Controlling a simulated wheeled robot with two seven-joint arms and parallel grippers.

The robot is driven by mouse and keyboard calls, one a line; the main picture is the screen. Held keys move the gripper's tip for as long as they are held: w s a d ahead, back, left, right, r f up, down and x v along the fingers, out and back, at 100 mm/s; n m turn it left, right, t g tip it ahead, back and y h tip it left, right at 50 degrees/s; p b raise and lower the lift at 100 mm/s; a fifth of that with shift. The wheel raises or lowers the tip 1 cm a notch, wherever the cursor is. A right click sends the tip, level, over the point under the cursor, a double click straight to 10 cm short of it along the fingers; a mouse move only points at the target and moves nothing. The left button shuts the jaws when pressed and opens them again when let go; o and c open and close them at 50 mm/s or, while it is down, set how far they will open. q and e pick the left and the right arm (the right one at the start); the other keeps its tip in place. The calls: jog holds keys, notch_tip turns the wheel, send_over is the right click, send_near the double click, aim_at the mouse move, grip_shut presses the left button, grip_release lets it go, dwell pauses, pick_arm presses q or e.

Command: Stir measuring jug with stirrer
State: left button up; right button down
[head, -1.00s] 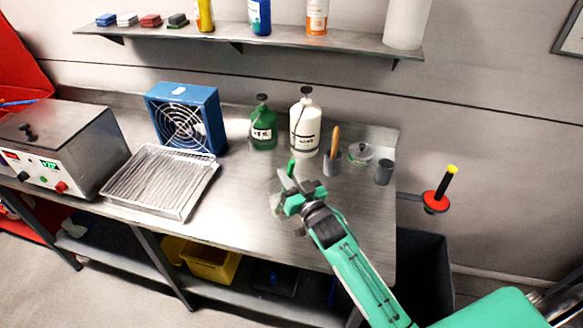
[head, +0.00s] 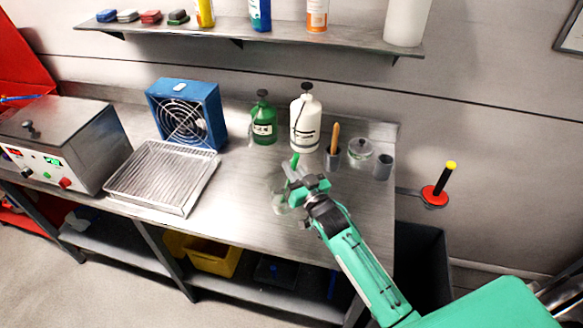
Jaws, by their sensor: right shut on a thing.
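The measuring jug (head: 281,203) is a clear vessel on the steel bench, partly hidden by my right gripper. My right gripper (head: 297,180) is over the jug and shut on the stirrer (head: 294,161), a thin green stick whose top end rises above the fingers. The stirrer's lower end is hidden, so I cannot tell how deep it sits in the jug. My left gripper is not in the head view.
Behind the jug stand a green bottle (head: 263,120), a white bottle (head: 305,122), a grey cup with a wooden-handled tool (head: 333,157), a lidded glass jar (head: 360,150) and a small grey cup (head: 383,167). A wire-rack tray (head: 160,205) lies left. Bare bench (head: 240,190) separates tray and jug.

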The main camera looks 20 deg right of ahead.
jog(key=shift+r, duration=0.1)
notch_tip(320, 180, up, 11)
jog(key=s+d+p, duration=0.1)
jog(key=p, duration=0.8)
jog(key=shift+s+d+p, duration=0.2)
jog(key=shift+d+p, duration=0.2)
dwell(0.7)
notch_tip(320, 180, up, 5)
jog(key=shift+f+p, duration=0.1)
jog(key=shift+p, duration=1.1)
